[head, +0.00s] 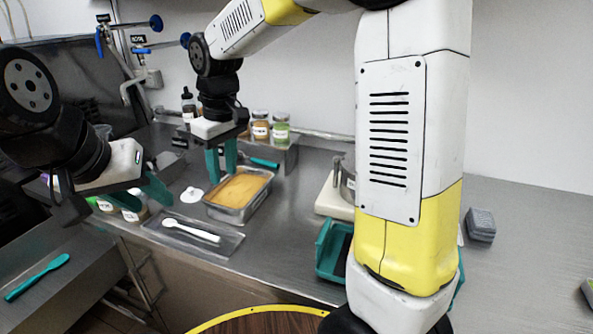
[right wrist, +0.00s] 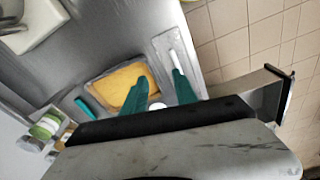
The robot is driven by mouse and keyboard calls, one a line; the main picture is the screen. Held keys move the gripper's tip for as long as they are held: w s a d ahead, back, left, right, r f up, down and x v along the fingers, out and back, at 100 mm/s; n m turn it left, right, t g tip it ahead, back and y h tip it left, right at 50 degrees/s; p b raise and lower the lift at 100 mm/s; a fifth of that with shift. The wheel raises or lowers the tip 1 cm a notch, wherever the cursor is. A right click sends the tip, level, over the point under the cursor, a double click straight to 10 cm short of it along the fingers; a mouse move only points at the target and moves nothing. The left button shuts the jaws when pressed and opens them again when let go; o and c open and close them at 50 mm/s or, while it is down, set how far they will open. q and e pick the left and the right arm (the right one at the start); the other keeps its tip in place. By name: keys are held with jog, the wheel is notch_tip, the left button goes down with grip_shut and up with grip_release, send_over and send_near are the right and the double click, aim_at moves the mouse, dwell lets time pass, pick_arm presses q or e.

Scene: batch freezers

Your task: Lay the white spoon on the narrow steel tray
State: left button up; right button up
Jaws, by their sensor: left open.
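The white spoon (head: 191,230) lies on the narrow steel tray (head: 222,246), near the counter's front edge. Both also show in the right wrist view, the spoon (right wrist: 174,44) and the tray (right wrist: 158,42). My left gripper (head: 152,198) is open, left of the tray and apart from the spoon. My right gripper (head: 222,172) is open above the far-left part of a steel pan of orange filling, behind the tray. Its teal fingers (right wrist: 160,80) are spread in the right wrist view, with nothing seen held between them.
The steel pan (head: 238,213) stands behind the tray. A small white object (head: 191,196) sits left of it. Jars (head: 280,130) and a teal-handled tool (head: 264,162) are at the back. A teal spatula (head: 37,277) lies lower left. A teal holder (head: 330,250) stands right of the tray.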

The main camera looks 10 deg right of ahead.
jog(key=s+d+r+m+t, duration=0.2)
jog(key=s+d+m, duration=0.2)
jog(key=s+d, duration=0.4)
jog(key=s+d+r+m+t+y, duration=0.1)
jog(key=s+d+r+m+t, duration=0.2)
jog(key=s+d, duration=0.5)
jog(key=shift+d+m, duration=0.45)
jog(key=shift+m, duration=0.15)
